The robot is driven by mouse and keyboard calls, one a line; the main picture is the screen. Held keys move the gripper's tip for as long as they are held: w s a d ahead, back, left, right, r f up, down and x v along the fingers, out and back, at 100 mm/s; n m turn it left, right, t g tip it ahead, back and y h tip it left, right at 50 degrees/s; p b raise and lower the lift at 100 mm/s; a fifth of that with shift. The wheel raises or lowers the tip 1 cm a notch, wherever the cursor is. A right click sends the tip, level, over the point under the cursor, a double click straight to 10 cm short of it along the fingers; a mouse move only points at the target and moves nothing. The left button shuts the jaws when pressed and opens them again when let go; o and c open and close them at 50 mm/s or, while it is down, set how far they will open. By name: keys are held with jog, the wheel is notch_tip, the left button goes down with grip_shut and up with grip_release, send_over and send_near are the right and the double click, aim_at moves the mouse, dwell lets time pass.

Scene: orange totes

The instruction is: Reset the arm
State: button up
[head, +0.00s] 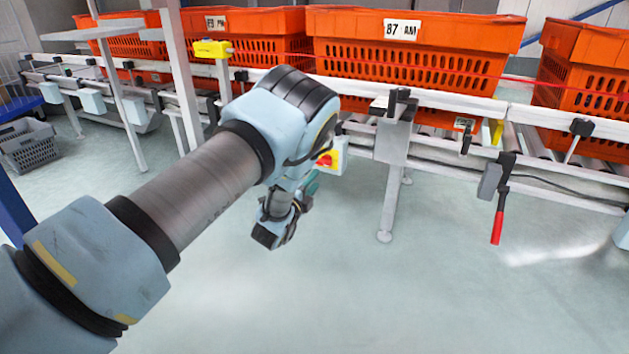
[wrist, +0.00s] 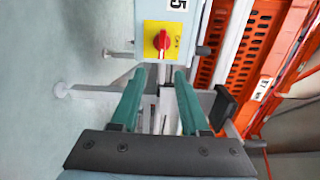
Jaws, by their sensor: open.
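My arm reaches from the lower left toward the middle in the head view. My gripper shows in the wrist view (wrist: 158,95) as two green fingers set apart, with nothing between them. In the head view the gripper is mostly hidden behind my wrist; a bit of green (head: 312,182) shows there. Beyond the fingertips in the wrist view is a yellow panel with a red rotary switch (wrist: 162,40) on a pale box. The same switch shows in the head view (head: 326,160), just beside my wrist.
A red-handled lever (head: 497,225) hangs at the right. A grey basket (head: 28,148) sits at the far left. The floor in front is clear.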

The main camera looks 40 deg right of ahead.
dwell(0.3)
